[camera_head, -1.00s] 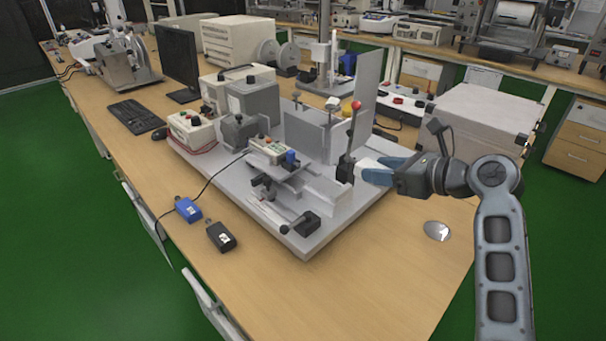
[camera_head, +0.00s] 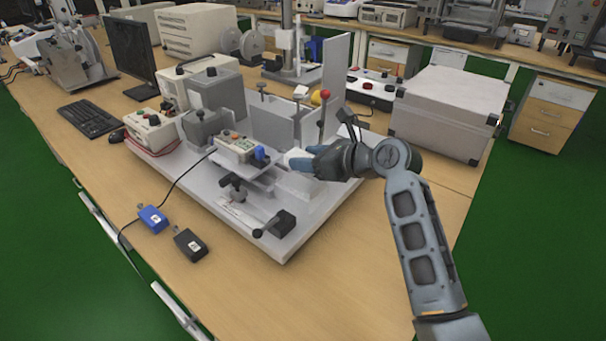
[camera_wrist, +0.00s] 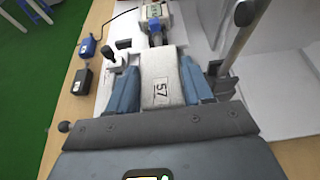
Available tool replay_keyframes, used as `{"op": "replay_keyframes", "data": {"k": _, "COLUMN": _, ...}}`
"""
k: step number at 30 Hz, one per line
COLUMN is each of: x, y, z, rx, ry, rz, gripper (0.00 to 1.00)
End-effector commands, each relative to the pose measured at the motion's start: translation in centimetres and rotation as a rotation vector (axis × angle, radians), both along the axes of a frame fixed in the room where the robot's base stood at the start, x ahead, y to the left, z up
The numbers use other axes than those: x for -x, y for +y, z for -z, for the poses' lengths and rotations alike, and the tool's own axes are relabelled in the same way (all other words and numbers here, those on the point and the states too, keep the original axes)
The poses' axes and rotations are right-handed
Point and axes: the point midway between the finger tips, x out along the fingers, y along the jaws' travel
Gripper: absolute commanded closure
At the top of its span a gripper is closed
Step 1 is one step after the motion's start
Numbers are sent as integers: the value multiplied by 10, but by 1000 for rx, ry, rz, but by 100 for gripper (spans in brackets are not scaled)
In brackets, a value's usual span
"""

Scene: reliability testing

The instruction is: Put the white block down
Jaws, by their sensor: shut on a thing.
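The white block (camera_wrist: 162,72) with "57" on its face sits between the blue fingers of my gripper (camera_wrist: 162,92) in the wrist view. In the head view my gripper (camera_head: 301,160) is shut on the block (camera_head: 292,155), over the right part of the grey machine base (camera_head: 315,203), beside the small control box with the blue knob. Whether the block touches the machine under it I cannot tell. The fingers hide part of it in the head view.
A red-knobbed lever (camera_head: 323,115) stands just behind my gripper; its post rises at the right in the wrist view. An upright grey panel (camera_head: 335,70) is behind. A blue pedal box (camera_head: 152,218) and a black one (camera_head: 190,244) lie on the wooden table. The table's front right is clear.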

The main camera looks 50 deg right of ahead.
Motion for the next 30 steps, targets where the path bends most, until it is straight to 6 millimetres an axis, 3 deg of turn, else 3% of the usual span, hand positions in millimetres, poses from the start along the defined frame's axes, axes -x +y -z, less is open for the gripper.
{"op": "replay_keyframes", "data": {"k": 7, "x": -10, "y": 6, "z": 11, "rx": -1, "ry": -1, "rz": 1, "gripper": 86}}
{"op": "replay_keyframes", "data": {"k": 15, "x": -9, "y": 6, "z": 46, "rx": -1, "ry": 0, "rz": 2, "gripper": 86}}
{"op": "replay_keyframes", "data": {"k": 29, "x": -9, "y": 6, "z": 51, "rx": 1, "ry": 0, "rz": 0, "gripper": 86}}
{"op": "replay_keyframes", "data": {"k": 30, "x": -9, "y": 6, "z": 52, "rx": 1, "ry": 0, "rz": 1, "gripper": 48}}
